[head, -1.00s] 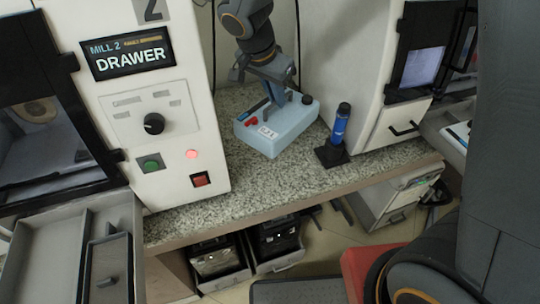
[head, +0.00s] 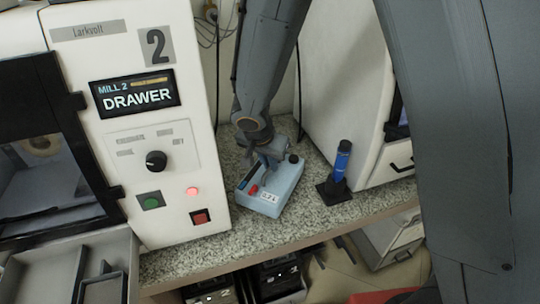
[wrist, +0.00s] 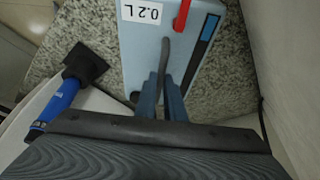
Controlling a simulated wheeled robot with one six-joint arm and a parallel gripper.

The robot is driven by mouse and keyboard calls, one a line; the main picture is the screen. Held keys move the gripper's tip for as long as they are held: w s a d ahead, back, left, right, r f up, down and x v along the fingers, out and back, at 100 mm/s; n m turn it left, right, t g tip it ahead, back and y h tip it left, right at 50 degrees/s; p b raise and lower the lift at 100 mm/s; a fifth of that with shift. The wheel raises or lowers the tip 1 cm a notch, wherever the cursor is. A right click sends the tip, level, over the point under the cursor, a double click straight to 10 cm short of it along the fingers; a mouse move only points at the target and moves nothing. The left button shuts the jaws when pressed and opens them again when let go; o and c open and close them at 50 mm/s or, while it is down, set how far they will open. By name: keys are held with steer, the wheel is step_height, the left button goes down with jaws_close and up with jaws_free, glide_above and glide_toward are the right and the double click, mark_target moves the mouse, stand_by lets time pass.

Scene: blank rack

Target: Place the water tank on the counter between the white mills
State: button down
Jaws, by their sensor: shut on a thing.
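The water tank (head: 281,189) is a light blue box with a white label, a red part, a dark strip and a black knob. It stands low at the counter (head: 300,222), between the two white mills, and looks upright. I cannot tell for sure whether its base touches the counter. My gripper (head: 268,160) is above the tank, shut on its top part. In the wrist view, the fingers (wrist: 172,98) close at the tank's (wrist: 145,50) upper face, and its label reads 0.2 L. My gripper hides part of its top.
The left white mill (head: 200,140) has a drawer display and buttons. The right white mill (head: 335,90) stands behind a blue tool in a black stand (head: 341,165), close right of the tank. Free speckled counter lies in front. Dark bins (head: 277,278) sit below.

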steer(key=shift+f, duration=0.8)
steer(key=shift+f, duration=0.15)
steer(key=c, duration=1.8)
jaws_free()
steer(key=shift+c, duration=0.2)
